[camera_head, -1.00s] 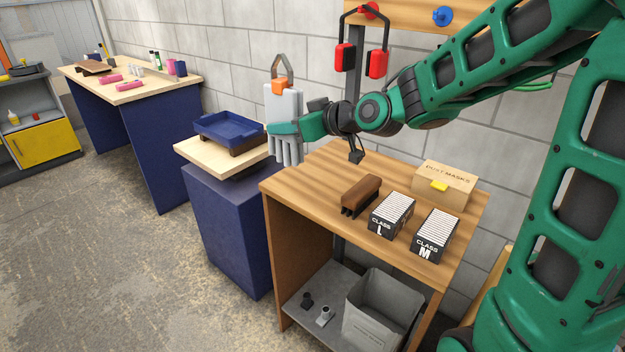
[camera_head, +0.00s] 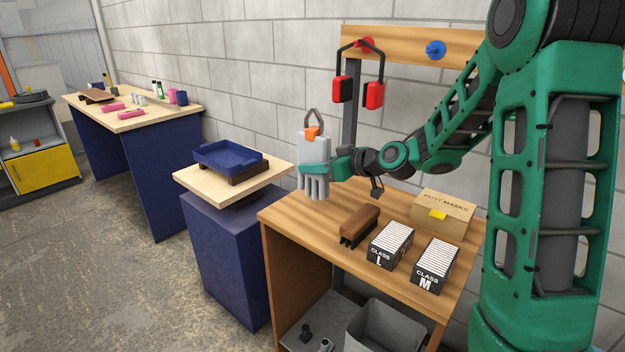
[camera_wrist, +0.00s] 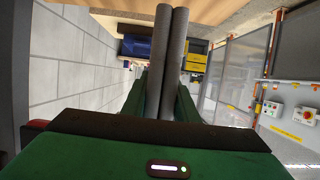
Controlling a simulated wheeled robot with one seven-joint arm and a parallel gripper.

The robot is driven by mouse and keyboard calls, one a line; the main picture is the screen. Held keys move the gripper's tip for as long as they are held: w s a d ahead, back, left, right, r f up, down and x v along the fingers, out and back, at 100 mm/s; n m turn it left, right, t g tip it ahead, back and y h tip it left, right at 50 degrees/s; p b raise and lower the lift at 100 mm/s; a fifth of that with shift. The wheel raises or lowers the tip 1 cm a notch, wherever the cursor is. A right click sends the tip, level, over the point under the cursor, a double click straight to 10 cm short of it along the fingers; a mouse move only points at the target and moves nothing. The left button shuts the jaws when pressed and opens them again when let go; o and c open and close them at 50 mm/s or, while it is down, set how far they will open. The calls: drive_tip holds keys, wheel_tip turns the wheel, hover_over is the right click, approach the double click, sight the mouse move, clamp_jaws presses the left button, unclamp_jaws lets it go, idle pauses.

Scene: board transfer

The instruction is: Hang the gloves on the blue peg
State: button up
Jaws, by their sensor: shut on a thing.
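The gloves (camera_head: 315,150) are grey-white with an orange clip and a dark hanging loop at the top. My gripper (camera_head: 338,165) is shut on them and holds them upright, fingers down, above the left end of the wooden bench. In the wrist view the gloves show as two grey rolls (camera_wrist: 172,65) between the green jaws. The blue peg (camera_head: 435,49) is bare, on the wooden board (camera_head: 400,42) on the wall, up and to the right of the gloves. The red peg (camera_head: 366,46) on the same board carries red and black ear defenders (camera_head: 373,95).
On the bench (camera_head: 305,235) are a brown brush (camera_head: 359,225), two class boxes (camera_head: 391,246) (camera_head: 436,266) and a dust mask box (camera_head: 443,212). A blue tray (camera_head: 230,158) sits on a pedestal to the left. The ear defenders hang close above my gripper.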

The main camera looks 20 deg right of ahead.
sight(313, 178)
drive_tip(key=shift+f, duration=1.8)
drive_tip(key=shift+f, duration=0.1)
drive_tip(key=shift+f, duration=0.1)
drive_tip(key=o, duration=1.1)
